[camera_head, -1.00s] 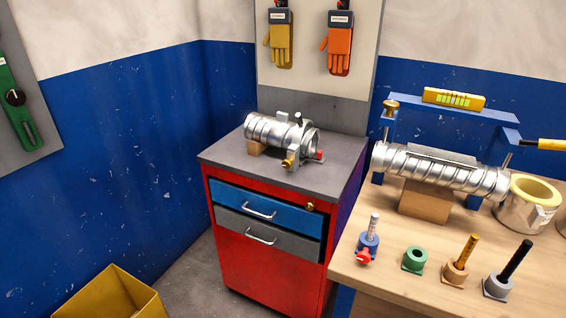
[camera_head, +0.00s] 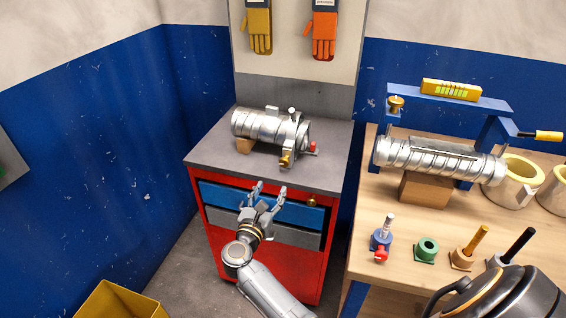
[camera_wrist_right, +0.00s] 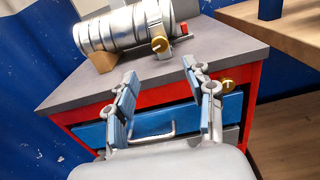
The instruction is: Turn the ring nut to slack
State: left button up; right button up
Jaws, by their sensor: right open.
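A short silver spiral duct (camera_head: 262,127) lies on the grey top of the red cabinet, with a clamp collar (camera_head: 295,132) at its right end. A brass ring-like nut (camera_head: 287,159) sits low on the collar's front; it also shows in the right wrist view (camera_wrist_right: 160,44). I cannot tell for sure that it is the ring nut. My right gripper (camera_head: 270,189) is open and empty in front of the cabinet's drawers, below and apart from the nut. In the right wrist view its two blue-padded fingers (camera_wrist_right: 160,78) point toward the duct end. My left gripper is not in view.
The cabinet top (camera_head: 215,158) has bare room around the duct. A brass knob (camera_head: 312,200) is on the cabinet front. The wooden bench (camera_head: 365,215) at right holds a longer duct (camera_head: 440,160) and several small tools. A yellow bin (camera_head: 120,302) stands at lower left.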

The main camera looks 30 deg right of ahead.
aim_at(284, 163)
jog(key=p+x, duration=0.2)
jog(key=x, duration=0.9)
jog(key=shift+w+d, duration=0.15)
jog(key=shift+w, duration=0.1)
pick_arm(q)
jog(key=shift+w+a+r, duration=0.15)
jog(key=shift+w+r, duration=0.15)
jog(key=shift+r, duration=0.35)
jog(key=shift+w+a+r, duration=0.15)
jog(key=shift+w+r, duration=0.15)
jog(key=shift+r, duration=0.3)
pick_arm(e)
jog(key=shift+w+d, duration=0.4)
jog(key=shift+d, duration=0.15)
